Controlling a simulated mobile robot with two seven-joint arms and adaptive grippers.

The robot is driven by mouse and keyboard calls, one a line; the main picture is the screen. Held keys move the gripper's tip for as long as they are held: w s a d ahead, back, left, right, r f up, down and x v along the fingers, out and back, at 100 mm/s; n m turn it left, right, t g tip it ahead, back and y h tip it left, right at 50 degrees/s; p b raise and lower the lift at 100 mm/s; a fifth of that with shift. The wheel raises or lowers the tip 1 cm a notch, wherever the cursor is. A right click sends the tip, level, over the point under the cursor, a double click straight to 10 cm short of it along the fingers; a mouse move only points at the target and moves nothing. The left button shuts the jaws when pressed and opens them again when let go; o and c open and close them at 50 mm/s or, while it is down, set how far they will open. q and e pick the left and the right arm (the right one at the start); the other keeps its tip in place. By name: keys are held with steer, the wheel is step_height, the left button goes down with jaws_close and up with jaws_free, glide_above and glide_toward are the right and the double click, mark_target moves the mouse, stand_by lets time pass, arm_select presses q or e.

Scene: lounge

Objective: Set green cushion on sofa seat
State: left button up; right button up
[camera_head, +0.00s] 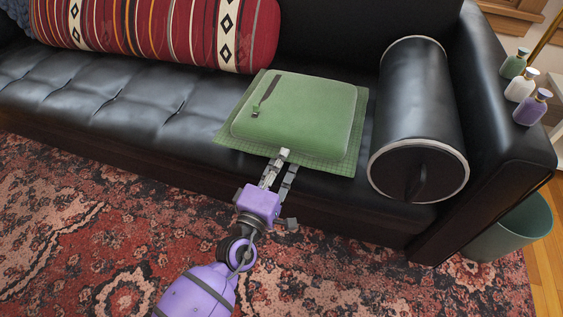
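The green cushion (298,112), with a checked flat border and a dark strap on top, lies flat on the black sofa seat (115,95). My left gripper (287,163), purple with grey fingers, is at the cushion's front border. One finger overlaps the top of the border. The other finger's tip ends at the border edge and may be partly hidden under it. I cannot tell whether the fingers are pinching the border. My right gripper is not in view.
A striped red cushion (165,32) lies along the backrest. Small bottles (520,87) stand on the right armrest. A green bin (512,228) is beside the sofa. The seat's left part is clear.

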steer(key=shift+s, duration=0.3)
arm_select(q)
steer(key=r+p+v, duration=0.1)
steer(key=p+v, duration=0.1)
steer(key=v, duration=1)
steer(key=shift+f, duration=0.4)
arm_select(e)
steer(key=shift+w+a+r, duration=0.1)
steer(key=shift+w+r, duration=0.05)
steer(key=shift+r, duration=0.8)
